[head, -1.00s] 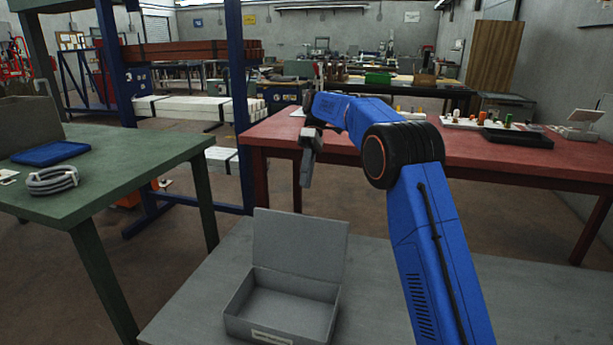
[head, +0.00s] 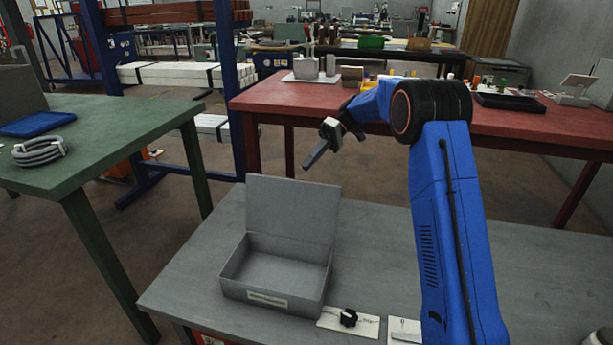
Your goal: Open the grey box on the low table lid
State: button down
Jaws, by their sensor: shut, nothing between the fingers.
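The grey box (head: 274,272) stands on the low grey table (head: 385,245), with a pale label on its front. Its lid (head: 292,212) stands up at the back, leaning slightly backward, and the inside looks empty. My gripper (head: 312,161) is shut and empty. It hangs in the air above and behind the lid in the picture, apart from it, at the end of my blue arm.
A small black object on a white card (head: 348,318) lies right of the box, with another white card (head: 404,331) beside it. A red table (head: 380,125) with several items stands behind. A green table (head: 100,130) is at left.

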jog(key=d+f+m+t+y, duration=0.6)
jog(key=d+m+t+y, duration=0.35)
jog(key=m, duration=0.25)
jog(key=s+a, duration=0.2)
jog(key=a, duration=0.8)
jog(key=shift+a+r+h, duration=0.3)
jog(key=shift+r+h, duration=0.05)
jog(key=shift+r, duration=0.05)
jog(key=shift+s+a+r+n+h, duration=0.1)
jog(key=shift+s+a+r+n, duration=0.15)
jog(key=shift+s+r+n, duration=0.3)
jog(key=shift+s+a+r+n+h, duration=0.1)
jog(key=shift+s+a+r+n, duration=0.15)
jog(key=shift+s, duration=0.5)
jog(key=shift+s+a+r+n+h, duration=0.1)
jog(key=shift+s+a+r+n, duration=0.1)
jog(key=shift+s+r+n, duration=0.4)
jog(key=shift+f, duration=0.15)
